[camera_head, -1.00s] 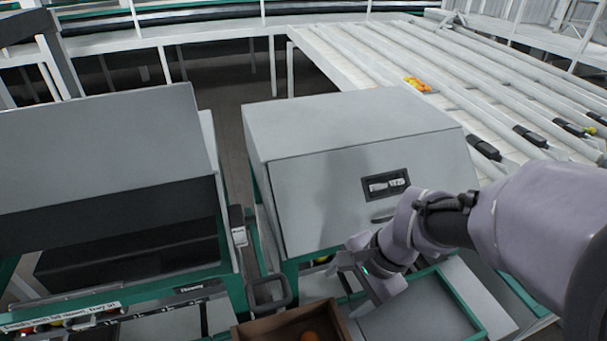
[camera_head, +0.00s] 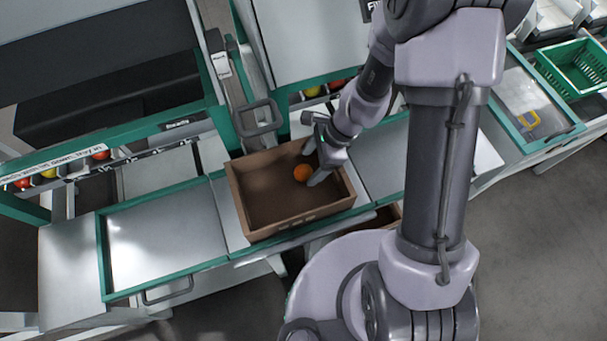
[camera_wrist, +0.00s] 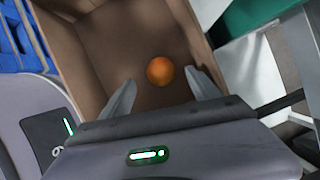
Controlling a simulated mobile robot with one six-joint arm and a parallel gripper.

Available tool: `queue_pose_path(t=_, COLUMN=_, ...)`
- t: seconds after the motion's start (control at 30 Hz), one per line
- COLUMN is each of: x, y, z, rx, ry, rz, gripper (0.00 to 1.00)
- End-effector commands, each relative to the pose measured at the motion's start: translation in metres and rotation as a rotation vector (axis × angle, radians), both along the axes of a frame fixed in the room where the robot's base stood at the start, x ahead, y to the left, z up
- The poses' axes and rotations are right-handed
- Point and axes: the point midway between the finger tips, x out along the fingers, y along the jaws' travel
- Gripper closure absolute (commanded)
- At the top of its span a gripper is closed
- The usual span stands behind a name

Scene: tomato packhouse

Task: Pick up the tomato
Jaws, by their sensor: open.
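The tomato (camera_head: 302,173) is small, round and orange. It lies on the floor of a brown box (camera_head: 262,222), towards the box's right side in the head view. My gripper (camera_head: 312,165) is at the right part of the box, with its fingers close to the tomato. In the wrist view the tomato (camera_wrist: 160,71) sits between and a little beyond the two spread fingertips of my gripper (camera_wrist: 163,88). The gripper is open and holds nothing. I cannot tell exactly how high the fingertips are above the box floor.
The brown box walls stand around the tomato. A green-framed grey tray surface (camera_head: 165,240) lies left of the box. A green crate (camera_head: 575,68) is at the far right. A blue crate (camera_wrist: 22,40) shows in the wrist view.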

Motion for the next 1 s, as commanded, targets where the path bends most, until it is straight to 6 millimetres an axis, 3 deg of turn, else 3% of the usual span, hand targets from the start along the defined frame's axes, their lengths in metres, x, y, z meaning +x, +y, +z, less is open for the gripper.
queue_pose_path(t=0.03, x=0.0, y=0.004, z=-0.018, rx=0.0, ry=0.001, rz=0.002, gripper=0.29)
queue_pose_path(t=0.13, x=0.001, y=0.011, z=-0.034, rx=0.0, ry=0.002, rz=0.001, gripper=0.29)
queue_pose_path(t=0.43, x=0.001, y=0.014, z=-0.037, rx=0.0, ry=0.0, rz=0.0, gripper=0.29)
queue_pose_path(t=0.67, x=0.001, y=0.014, z=-0.037, rx=0.0, ry=0.0, rz=0.0, gripper=0.74)
queue_pose_path(t=0.9, x=0.001, y=0.014, z=-0.037, rx=0.0, ry=0.0, rz=0.0, gripper=0.74)
queue_pose_path(t=1.0, x=0.001, y=0.014, z=-0.023, rx=0.0, ry=0.0, rz=0.001, gripper=0.74)
